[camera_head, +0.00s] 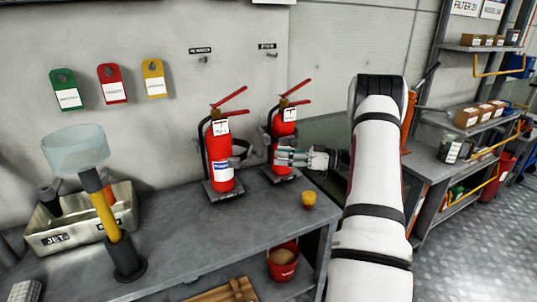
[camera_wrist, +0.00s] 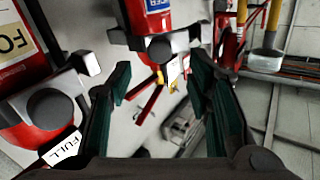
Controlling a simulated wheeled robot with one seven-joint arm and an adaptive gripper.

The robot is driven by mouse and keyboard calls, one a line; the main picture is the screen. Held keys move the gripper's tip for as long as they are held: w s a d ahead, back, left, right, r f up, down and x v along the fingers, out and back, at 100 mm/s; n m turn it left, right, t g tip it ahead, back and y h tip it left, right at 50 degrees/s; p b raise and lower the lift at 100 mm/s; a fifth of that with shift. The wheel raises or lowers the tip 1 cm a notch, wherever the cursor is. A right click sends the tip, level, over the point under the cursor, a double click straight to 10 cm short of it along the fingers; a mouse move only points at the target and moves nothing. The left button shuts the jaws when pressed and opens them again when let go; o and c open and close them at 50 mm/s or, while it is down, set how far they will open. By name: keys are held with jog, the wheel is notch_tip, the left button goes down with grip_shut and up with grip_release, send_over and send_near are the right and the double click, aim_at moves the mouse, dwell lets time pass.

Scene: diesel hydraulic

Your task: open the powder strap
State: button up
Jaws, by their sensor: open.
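Two red fire extinguishers stand in brackets at the back of the bench. The left one (camera_head: 219,155) has a blue label; the right one (camera_head: 284,125) is partly hidden by my gripper. In the wrist view the blue-labelled extinguisher (camera_wrist: 150,22) is at the top, with a grey and black strap clasp (camera_wrist: 160,47) across it. The other extinguisher (camera_wrist: 20,85), cream-labelled with "FO" readable, fills the left side with its own clasp (camera_wrist: 48,108). My gripper (camera_head: 281,156) is open with nothing between its green fingers (camera_wrist: 160,85). The blue-labelled extinguisher's clasp lies beyond the fingertips, apart from them.
Coloured tags (camera_head: 110,86) hang on the wall. Shelves (camera_head: 480,117) stand right. The bench before the left extinguisher is clear.

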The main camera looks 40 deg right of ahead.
jog(key=shift+v, duration=1.95)
